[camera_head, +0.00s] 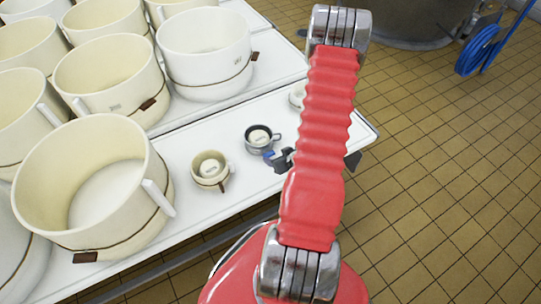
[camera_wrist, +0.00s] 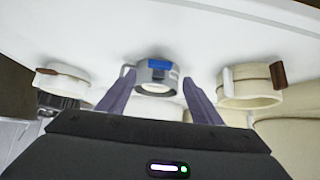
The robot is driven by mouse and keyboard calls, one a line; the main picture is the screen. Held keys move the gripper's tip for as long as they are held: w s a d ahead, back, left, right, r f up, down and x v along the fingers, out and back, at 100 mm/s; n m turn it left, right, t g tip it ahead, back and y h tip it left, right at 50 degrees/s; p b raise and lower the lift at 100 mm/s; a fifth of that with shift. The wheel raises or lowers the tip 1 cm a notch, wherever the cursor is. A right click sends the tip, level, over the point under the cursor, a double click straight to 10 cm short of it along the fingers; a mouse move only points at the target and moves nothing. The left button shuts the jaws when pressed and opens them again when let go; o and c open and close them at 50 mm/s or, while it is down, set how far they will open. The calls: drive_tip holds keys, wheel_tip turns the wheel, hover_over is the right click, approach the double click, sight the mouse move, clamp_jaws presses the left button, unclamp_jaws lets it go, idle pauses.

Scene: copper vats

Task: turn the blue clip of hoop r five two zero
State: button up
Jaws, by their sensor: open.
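A small grey hoop (camera_head: 259,133) with a dark rim stands on the white table, its label too small to read. Its blue clip (camera_head: 268,154) is on the near side, right beside my gripper (camera_head: 281,160). In the wrist view the grey hoop (camera_wrist: 143,77) and its blue clip (camera_wrist: 160,68) show between the two fingertips of my gripper (camera_wrist: 157,78). The fingers are spread apart, with no hold on the clip visible. My red arm hides part of the table, and most of the gripper is small and dark in the head view.
A small cream hoop (camera_head: 211,167) with a brown clip stands left of the grey one. Another cream hoop (camera_head: 297,94) is partly behind my arm. Large cream tubs (camera_head: 96,180) crowd the left. The tiled floor (camera_head: 440,150) lies right of the table edge.

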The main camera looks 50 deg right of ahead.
sight(269, 154)
drive_tip(key=shift+x, duration=3.35)
drive_tip(key=shift+c, duration=0.3)
drive_tip(key=c, duration=0.9)
drive_tip(key=shift+a, duration=0.3)
drive_tip(key=shift+c, duration=0.5)
drive_tip(key=shift+d, duration=0.3)
